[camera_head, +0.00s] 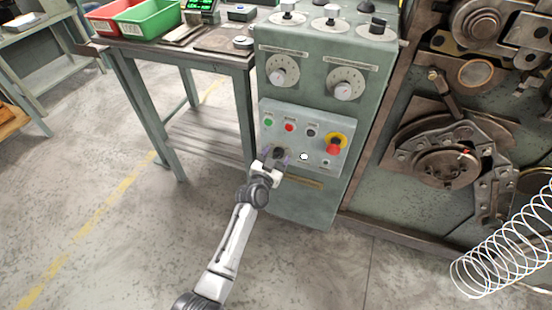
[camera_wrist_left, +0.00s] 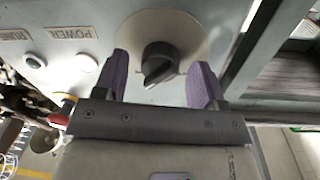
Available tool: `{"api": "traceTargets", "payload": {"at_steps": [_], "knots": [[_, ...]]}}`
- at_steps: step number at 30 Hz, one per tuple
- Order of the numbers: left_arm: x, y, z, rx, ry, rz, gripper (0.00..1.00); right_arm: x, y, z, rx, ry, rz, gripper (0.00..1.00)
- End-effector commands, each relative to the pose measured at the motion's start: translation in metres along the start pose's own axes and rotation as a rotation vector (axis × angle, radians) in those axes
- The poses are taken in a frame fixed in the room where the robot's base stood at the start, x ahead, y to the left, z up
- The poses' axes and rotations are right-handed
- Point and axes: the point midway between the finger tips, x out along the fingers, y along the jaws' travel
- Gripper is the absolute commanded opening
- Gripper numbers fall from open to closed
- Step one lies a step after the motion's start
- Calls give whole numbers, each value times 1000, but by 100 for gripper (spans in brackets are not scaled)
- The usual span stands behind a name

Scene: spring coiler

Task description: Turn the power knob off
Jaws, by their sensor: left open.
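A dark rotary knob (camera_wrist_left: 158,63) on a pale round plate shows in the left wrist view, its grip bar slanted. In the head view it is at the lower left of the green control panel (camera_head: 268,131), largely hidden by my left gripper (camera_head: 275,156). My left gripper (camera_wrist_left: 160,72) is open, its purple fingers on either side of the knob with gaps. A POWER label (camera_wrist_left: 68,32) reads upside down in the wrist view, beside a white round lamp (camera_wrist_left: 84,70). My right gripper is not in view.
The panel also carries a green button (camera_head: 268,122), a red button (camera_head: 289,127) and a red emergency stop (camera_head: 334,147) on yellow. Two dials (camera_head: 283,71) are above. A workbench (camera_head: 180,48) stands left, coiler machinery (camera_head: 440,160) and a wire spring (camera_head: 500,250) right.

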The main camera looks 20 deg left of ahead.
Motion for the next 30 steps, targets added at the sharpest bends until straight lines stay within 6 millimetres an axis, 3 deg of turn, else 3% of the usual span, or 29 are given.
{"api": "traceTargets", "payload": {"at_steps": [7, 22, 30], "knots": [[0, 0, 0, 0, 0, 0, 63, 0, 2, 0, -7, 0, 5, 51], [0, 0, 0, 0, 0, 0, 15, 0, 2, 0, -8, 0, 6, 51], [0, 0, 0, -34, 1, 1, 15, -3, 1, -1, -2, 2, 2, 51]]}}
